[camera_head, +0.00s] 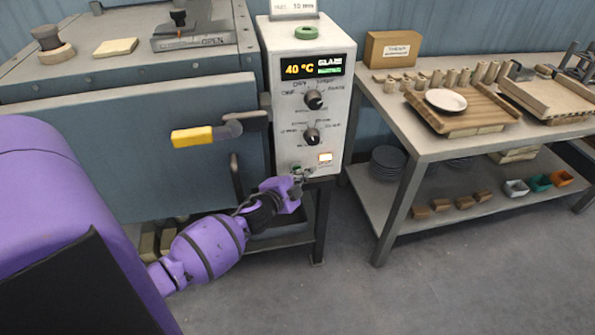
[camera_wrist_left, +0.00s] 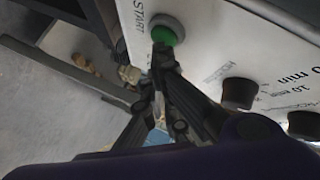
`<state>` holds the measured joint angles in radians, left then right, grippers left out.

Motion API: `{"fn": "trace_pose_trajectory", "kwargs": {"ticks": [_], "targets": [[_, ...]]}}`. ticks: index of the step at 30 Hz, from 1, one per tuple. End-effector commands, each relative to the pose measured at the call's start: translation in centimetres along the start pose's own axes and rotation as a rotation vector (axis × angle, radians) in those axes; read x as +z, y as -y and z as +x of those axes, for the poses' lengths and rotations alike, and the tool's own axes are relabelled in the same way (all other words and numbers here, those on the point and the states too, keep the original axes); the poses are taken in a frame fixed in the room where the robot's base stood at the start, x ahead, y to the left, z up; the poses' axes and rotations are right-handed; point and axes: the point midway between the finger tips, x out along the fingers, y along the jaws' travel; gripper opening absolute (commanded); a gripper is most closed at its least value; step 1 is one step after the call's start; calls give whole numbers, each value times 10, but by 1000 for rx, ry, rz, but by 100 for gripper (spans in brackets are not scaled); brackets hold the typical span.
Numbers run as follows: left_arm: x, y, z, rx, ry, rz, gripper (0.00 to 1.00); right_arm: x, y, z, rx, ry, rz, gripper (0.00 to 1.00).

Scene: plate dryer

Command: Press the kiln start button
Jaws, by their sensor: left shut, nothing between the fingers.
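The kiln's white control box (camera_head: 300,90) stands upright, its display reading 40 °C. The green start button (camera_wrist_left: 165,27) sits in a grey ring beside the word START in the left wrist view. In the head view the button (camera_head: 296,169) is a small green spot low on the panel, partly hidden by the gripper. My left gripper (camera_head: 299,177) is shut and empty, close in front of the panel's lower edge. In the wrist view its fingertips (camera_wrist_left: 161,56) overlap the button's lower edge; I cannot tell whether they touch it.
Two black knobs (camera_head: 314,99) and a small lit switch (camera_head: 325,158) are above the button. The kiln (camera_head: 120,120) with its yellow handle (camera_head: 193,136) is to the left. A metal table (camera_head: 400,140) with boards and a plate is to the right; floor between is clear.

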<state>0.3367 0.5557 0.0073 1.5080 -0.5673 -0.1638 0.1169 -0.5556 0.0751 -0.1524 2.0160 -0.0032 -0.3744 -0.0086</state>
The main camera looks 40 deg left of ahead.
Motion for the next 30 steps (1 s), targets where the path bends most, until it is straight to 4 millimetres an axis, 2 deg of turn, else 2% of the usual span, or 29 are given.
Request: {"fn": "trace_pose_trajectory", "kwargs": {"ticks": [12,30], "targets": [[0,1,1,-1,1,0,0,0,0,0,0,-1,0,44],[-9,-9,-12,-1,0,0,0,-8,0,-3,1,-10,0,44]]}}
